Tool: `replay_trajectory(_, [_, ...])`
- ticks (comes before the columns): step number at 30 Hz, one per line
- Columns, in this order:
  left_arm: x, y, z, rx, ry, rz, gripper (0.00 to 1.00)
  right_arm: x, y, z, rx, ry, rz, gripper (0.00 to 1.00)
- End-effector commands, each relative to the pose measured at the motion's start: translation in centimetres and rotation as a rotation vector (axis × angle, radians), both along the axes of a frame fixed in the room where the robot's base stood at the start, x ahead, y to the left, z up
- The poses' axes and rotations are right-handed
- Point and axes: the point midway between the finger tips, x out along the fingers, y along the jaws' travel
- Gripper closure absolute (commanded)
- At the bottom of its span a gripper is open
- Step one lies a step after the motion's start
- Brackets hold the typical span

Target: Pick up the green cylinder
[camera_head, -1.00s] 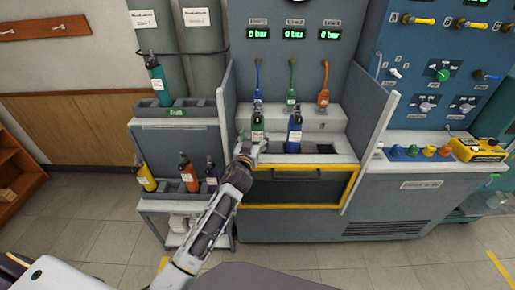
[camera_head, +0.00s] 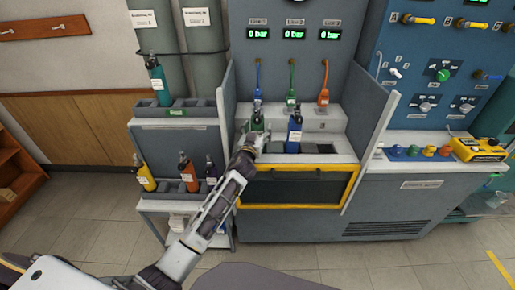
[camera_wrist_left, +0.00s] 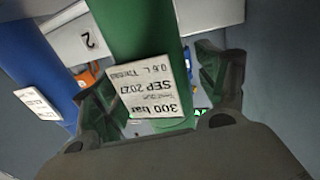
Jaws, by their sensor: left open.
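The green cylinder (camera_head: 257,123) stands upright in the left part of the bench's recessed tray, partly hidden by my left gripper (camera_head: 251,140). In the left wrist view, the green cylinder (camera_wrist_left: 138,35) with its white label lies between the two open fingers of my left gripper (camera_wrist_left: 150,75). The fingers are on either side of it; I cannot tell whether they touch it. The blue cylinder (camera_head: 295,130) stands just to its right in the head view and shows at the left in the wrist view (camera_wrist_left: 40,75). My right gripper is not in view.
Grey side panels (camera_head: 372,120) flank the bench bay, and a yellow-framed drawer front (camera_head: 297,186) lies below. A teal cylinder (camera_head: 158,84) stands in the upper left rack.

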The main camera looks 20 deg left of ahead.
Motion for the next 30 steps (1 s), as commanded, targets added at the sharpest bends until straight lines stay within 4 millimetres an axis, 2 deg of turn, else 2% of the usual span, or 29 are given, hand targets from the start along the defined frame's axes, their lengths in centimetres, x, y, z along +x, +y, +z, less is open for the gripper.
replay_trajectory(10, [-0.02,0.0,-0.01,0.0,0.0,0.0,0.26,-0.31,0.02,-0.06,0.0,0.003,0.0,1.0])
replay_trajectory(24, [-0.02,0.0,-0.01,-0.001,0.0,0.0,0.86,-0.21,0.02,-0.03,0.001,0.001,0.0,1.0])
replay_trajectory(25, [0.03,-0.04,0.47,-0.001,-0.008,-0.002,0.86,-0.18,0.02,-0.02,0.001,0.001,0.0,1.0])
replay_trajectory(30, [0.03,-0.04,0.44,-0.001,-0.008,-0.001,0.86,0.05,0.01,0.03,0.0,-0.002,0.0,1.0])
